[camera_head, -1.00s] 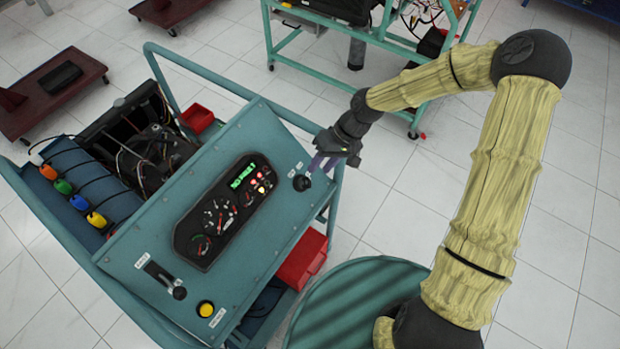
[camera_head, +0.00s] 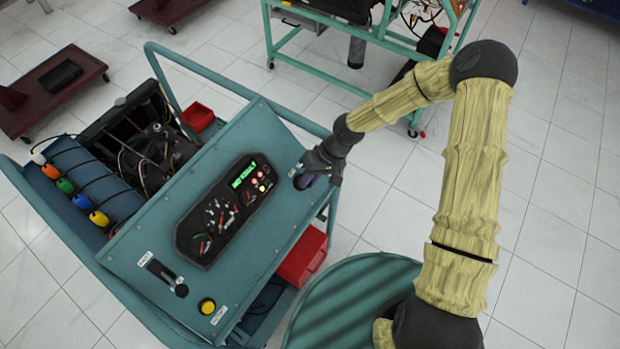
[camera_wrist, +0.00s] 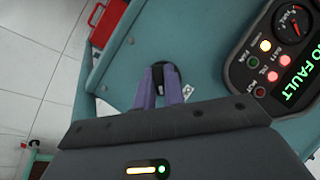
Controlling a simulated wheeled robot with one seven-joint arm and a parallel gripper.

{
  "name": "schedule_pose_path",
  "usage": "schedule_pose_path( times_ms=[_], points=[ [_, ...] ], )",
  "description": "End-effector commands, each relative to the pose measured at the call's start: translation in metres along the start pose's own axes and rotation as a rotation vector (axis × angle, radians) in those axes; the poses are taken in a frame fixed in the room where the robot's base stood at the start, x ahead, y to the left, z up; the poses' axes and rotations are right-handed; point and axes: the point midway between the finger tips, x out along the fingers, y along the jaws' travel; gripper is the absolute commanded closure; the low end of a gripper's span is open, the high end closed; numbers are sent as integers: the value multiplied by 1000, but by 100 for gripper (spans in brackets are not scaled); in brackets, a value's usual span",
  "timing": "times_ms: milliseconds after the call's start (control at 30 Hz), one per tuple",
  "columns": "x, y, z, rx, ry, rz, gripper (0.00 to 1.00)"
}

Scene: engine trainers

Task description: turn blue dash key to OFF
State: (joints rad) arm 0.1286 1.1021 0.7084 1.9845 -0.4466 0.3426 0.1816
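The dash key sits in a round black switch (camera_wrist: 163,74) at the right end of the blue sloping panel (camera_head: 282,131). In the wrist view, a small dark key piece (camera_wrist: 158,88) shows between the two purple fingers of my gripper (camera_wrist: 160,78). The fingers stand apart on either side of it, with their tips over the switch. I see a narrow gap and cannot make out firm contact. In the head view, my gripper (camera_head: 304,181) hides most of the switch. The key's turn position and small labels cannot be read.
The black instrument cluster (camera_head: 226,211) shows green NO FAULT text and lit red and yellow lamps. A yellow button (camera_head: 207,306) and a black lever (camera_head: 167,277) are at the panel's lower left. A red bin (camera_head: 302,256) sits below the panel's right side.

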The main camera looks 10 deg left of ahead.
Motion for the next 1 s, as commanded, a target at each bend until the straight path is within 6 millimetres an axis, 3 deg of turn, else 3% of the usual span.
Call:
schedule_pose_path(
  times_ms=[467,1000],
  points=[
    [0,0,0,-53,-1,36,100],
    [4,0,1,-386,-3,245,100]
  ],
)
